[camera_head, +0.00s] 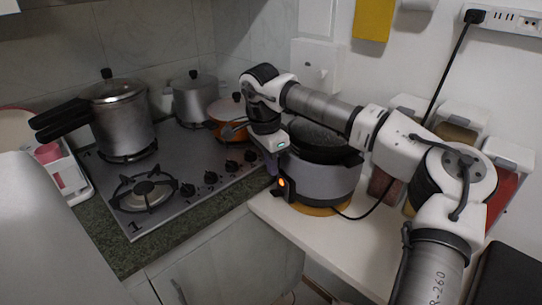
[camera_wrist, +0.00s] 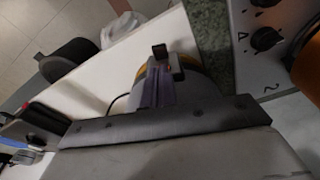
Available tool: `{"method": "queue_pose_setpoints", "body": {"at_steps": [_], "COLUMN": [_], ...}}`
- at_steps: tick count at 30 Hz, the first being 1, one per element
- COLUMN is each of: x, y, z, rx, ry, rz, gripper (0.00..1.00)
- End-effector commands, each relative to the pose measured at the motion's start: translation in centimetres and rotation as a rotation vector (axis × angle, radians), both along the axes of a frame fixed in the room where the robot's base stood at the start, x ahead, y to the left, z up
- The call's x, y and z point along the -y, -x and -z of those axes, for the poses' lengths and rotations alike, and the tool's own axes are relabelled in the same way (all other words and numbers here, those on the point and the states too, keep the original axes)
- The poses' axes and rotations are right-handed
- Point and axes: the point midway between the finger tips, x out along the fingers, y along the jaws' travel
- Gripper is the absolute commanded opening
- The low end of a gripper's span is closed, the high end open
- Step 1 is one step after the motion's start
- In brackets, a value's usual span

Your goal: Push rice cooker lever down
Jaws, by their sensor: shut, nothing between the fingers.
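The rice cooker (camera_head: 325,180) is a grey pot with a dark top, standing on a round yellow-orange mat (camera_head: 321,210) on the white counter. An orange light glows on its dark front switch panel (camera_head: 281,184). My gripper (camera_head: 272,165) points down in front of the cooker's left front side, close above the panel. In the wrist view, the purple fingers of my gripper (camera_wrist: 160,90) are together and empty. A small dark piece of the switch panel (camera_wrist: 178,67) shows just past the fingertips. The lever itself is too small to make out, and I cannot tell whether the fingers touch it.
A stove (camera_head: 180,180) with a pressure cooker (camera_head: 122,120), a grey pot (camera_head: 195,98) and an orange pot (camera_head: 228,118) is to the left. Spice dispensers (camera_head: 505,170) hang on the right wall. The cooker's black cord (camera_head: 368,210) crosses the white counter (camera_head: 345,245).

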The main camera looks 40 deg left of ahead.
Motion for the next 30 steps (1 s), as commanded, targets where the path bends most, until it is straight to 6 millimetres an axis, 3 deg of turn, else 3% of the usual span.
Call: {"method": "queue_pose_setpoints", "body": {"at_steps": [6, 12, 30], "x": [0.2, 0.2, 0.2], "y": [-0.4, -0.6, -0.5], "z": [3.6, 5.4, 5.8], "rx": [-0.003, -0.001, -0.001], "ry": [0.000, -0.001, -0.001], "rz": [0.000, 0.000, 0.000], "gripper": [0.00, 0.00, 0.00]}}
